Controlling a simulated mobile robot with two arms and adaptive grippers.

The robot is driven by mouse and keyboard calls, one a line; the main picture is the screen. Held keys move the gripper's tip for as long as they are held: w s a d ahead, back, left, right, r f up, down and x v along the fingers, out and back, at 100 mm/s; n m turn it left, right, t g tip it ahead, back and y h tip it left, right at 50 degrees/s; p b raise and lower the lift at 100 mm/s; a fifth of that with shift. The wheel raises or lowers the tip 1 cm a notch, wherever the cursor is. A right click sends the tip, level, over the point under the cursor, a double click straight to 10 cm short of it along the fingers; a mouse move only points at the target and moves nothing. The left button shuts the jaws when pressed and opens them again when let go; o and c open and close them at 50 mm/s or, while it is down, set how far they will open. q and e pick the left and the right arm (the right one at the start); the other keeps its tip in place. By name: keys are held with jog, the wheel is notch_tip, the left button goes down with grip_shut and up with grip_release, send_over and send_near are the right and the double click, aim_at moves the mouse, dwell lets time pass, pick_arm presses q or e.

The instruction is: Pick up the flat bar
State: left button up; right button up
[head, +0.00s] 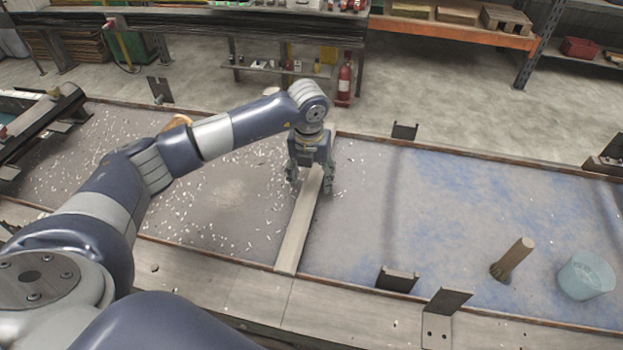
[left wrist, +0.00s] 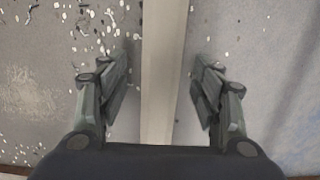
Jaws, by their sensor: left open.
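The flat bar (head: 299,229) is a long, pale, straight strip lying across the grey work surface. Its near end reaches the front edge of the surface. My left gripper (head: 311,186) points down over the far part of the bar, with one finger on each side. In the left wrist view the bar (left wrist: 164,70) runs through the middle, between the two fingers of the gripper (left wrist: 163,78). The fingers are open, with a gap to the bar on both sides. The far end of the bar is hidden by the gripper in the head view. My right gripper is not in view.
Pale chips are scattered over the surface left of the bar. Dark metal brackets (head: 397,279) stand along the edges. The bluish area right of the bar is mostly clear.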

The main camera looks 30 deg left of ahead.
pick_arm(q)
jog(key=shift+w+f, duration=0.1)
jog(key=shift+f, duration=0.1)
grip_shut()
jog(key=shift+r, duration=0.1)
